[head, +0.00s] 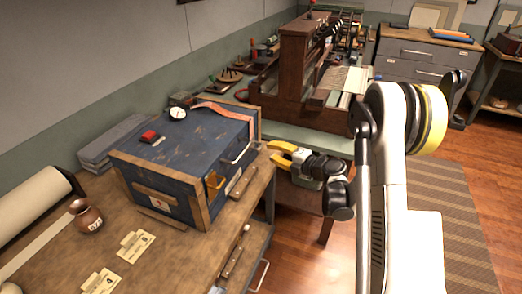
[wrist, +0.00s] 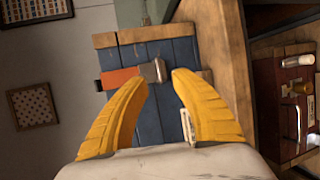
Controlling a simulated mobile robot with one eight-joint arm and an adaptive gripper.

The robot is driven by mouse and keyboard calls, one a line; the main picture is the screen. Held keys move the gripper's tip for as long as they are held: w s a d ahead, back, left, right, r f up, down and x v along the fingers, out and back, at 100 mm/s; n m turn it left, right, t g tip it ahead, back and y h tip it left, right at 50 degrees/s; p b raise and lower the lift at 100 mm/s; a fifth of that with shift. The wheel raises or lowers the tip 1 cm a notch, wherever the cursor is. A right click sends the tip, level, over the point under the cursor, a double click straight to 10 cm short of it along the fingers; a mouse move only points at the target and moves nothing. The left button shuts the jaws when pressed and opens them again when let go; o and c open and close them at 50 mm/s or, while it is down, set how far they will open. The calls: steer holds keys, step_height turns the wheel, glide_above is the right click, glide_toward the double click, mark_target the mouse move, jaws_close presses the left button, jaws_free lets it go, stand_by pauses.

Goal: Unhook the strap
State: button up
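A blue trunk (head: 185,150) with wooden edges stands on the wooden workbench. An orange-red strap (head: 224,112) lies over its lid near the far end and runs to the front edge. In the wrist view the strap (wrist: 119,77) runs across the blue trunk (wrist: 150,52) to a metal end piece (wrist: 152,71). Whether that piece sits on a hook cannot be told. My gripper (head: 270,153) is at the trunk's front right, apart from it. In the wrist view my gripper (wrist: 161,80) is open and empty, its yellow fingertips either side of the metal piece, seemingly short of it.
A metal handle (head: 237,153) and a brass latch (head: 214,181) stick out from the trunk's front. A red block (head: 150,136) and a round white dial (head: 178,113) are on or by the lid. A wooden loom (head: 305,65) stands behind. Open drawers jut from the bench.

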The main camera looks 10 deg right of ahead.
mark_target(261, 146)
steer(key=b+x, duration=0.1)
steer(key=x, duration=0.5)
steer(key=shift+w+a, duration=0.2)
steer(key=shift+w, duration=0.15)
steer(key=shift+c, duration=0.3)
jaws_close()
